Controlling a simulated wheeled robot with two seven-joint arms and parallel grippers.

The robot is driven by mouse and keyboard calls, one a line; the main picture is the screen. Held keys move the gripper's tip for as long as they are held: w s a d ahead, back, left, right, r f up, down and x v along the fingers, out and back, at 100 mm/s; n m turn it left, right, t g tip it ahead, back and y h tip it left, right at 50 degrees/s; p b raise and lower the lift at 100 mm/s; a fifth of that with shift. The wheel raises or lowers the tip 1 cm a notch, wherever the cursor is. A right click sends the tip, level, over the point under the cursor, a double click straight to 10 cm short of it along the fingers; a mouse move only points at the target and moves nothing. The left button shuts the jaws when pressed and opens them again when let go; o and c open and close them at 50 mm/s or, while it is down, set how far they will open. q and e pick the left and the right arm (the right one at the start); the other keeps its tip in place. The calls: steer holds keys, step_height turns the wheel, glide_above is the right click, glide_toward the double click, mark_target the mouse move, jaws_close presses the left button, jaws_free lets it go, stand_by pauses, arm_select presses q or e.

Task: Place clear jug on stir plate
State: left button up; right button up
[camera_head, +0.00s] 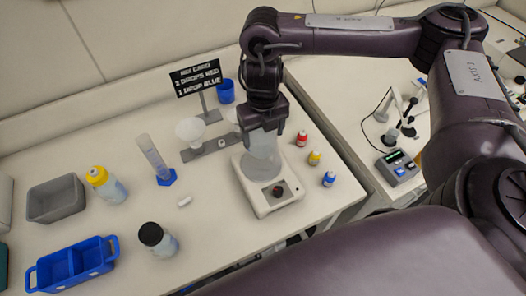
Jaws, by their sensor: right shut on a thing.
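The clear jug (262,158) is upright, held from above by my right gripper (264,122). The jug is over the white stir plate (270,206), which has a round grey top and a dark knob on its front. The jug's base overlaps the round top in the picture; I cannot tell whether it touches. The gripper hides the jug's upper part. My left gripper is not in view.
Red (302,138), yellow (314,158) and blue (329,179) dropper bottles stand right of the plate. A funnel stand (207,150) and black sign (196,78) are behind left.

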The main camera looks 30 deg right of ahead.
mark_target(263, 144)
step_height(263, 144, down, 4)
steer(key=shift+f, duration=0.25)
step_height(263, 144, down, 3)
steer(key=shift+r+b, duration=0.1)
steer(key=shift+b, duration=0.5)
steer(key=shift+f, duration=0.4)
steer(key=shift+f, duration=0.2)
steer(key=o, duration=1.2)
steer(key=shift+r, duration=0.15)
